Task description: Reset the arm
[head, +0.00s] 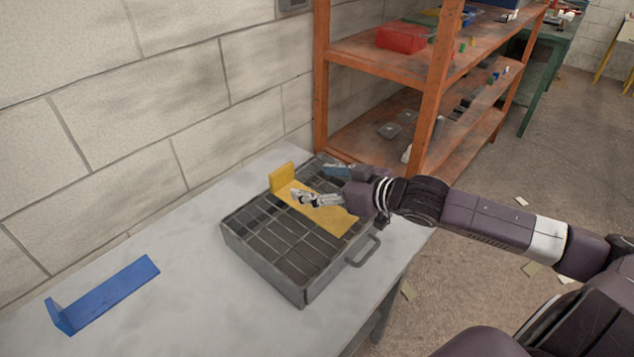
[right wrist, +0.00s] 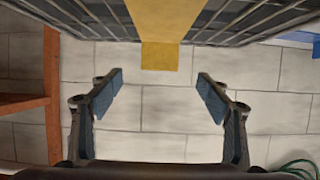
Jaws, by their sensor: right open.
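My right gripper (head: 300,196) reaches in from the right and is over the yellow L-shaped bracket (head: 332,216). In the right wrist view its two fingers (right wrist: 161,92) stand wide apart with nothing between them. The bracket's yellow surface (right wrist: 163,18) shows at the top of that view, beyond the fingertips. In the head view the bracket lies across a grey slotted crate (head: 262,262), with its upright end at the back. The gripper hides part of the bracket; I cannot tell whether they touch. My left gripper is not in view.
The crate stands on a pale table (head: 190,235) along a block wall. A blue L-shaped bracket (head: 105,292) lies at the table's left. An orange shelf rack (head: 435,85) with a red bin (head: 402,38) stands behind the table's far end. The table between blue bracket and crate is clear.

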